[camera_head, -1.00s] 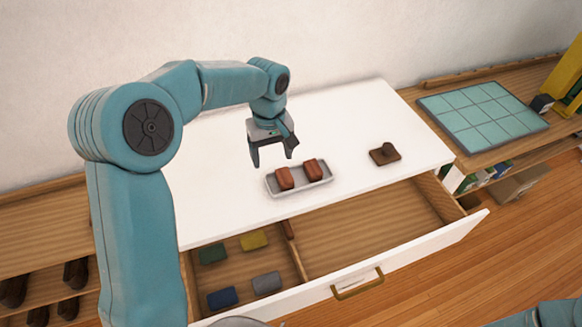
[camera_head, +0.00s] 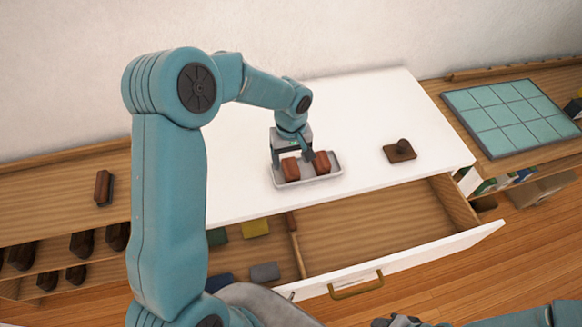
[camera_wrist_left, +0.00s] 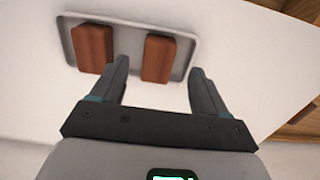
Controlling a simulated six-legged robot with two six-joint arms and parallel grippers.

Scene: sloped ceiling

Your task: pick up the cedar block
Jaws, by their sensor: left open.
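Two reddish-brown blocks stand side by side on a small pale tray (camera_head: 337,176) on the white top; I cannot tell by looks which is cedar. In the head view they are the left block (camera_head: 291,168) and the right block (camera_head: 321,162). My left gripper (camera_head: 292,158) is open over the tray's back side, partly covering the blocks. In the left wrist view, one block (camera_wrist_left: 158,57) lies ahead between the open fingers, apart from both. The other block (camera_wrist_left: 92,48) lies outside, left of the left finger. A dark part of my right arm shows at the bottom edge; its jaws are not clear.
A brown knobbed piece (camera_head: 400,151) sits right of the tray. An open drawer (camera_head: 375,221) below holds several coloured pieces at its left. A teal tiled panel (camera_head: 508,115) lies on the right shelf. A brown brush-like object (camera_head: 103,187) lies left. The white top behind is clear.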

